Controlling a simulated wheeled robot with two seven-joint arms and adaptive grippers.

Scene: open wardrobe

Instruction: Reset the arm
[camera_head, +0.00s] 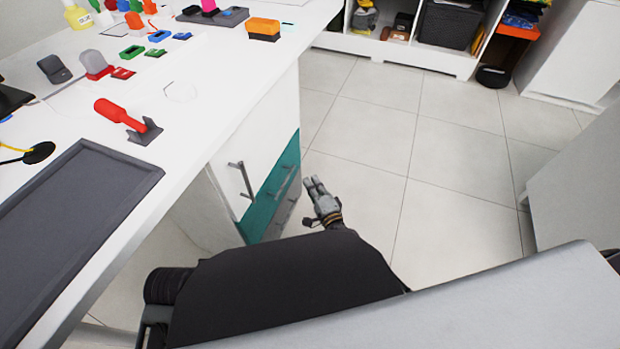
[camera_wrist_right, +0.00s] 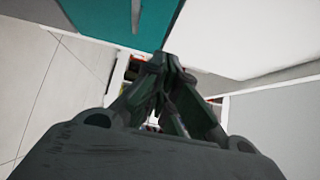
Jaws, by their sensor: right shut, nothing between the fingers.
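My right gripper (camera_head: 314,184) is low over the tiled floor, just right of the desk's teal and white drawer front (camera_head: 272,195) in the head view. In the right wrist view its fingers (camera_wrist_right: 166,62) meet at the tips, shut with nothing between them. The teal panel (camera_wrist_right: 120,18) shows just above the fingers there. My left gripper is in neither view.
The white desk (camera_head: 215,95) fills the left and holds a dark tray (camera_head: 70,235), a red-handled tool (camera_head: 118,112) and several small coloured items. A shelf unit (camera_head: 385,48) stands at the back. White furniture (camera_head: 580,170) is on the right. The tiled floor (camera_head: 440,150) between is clear.

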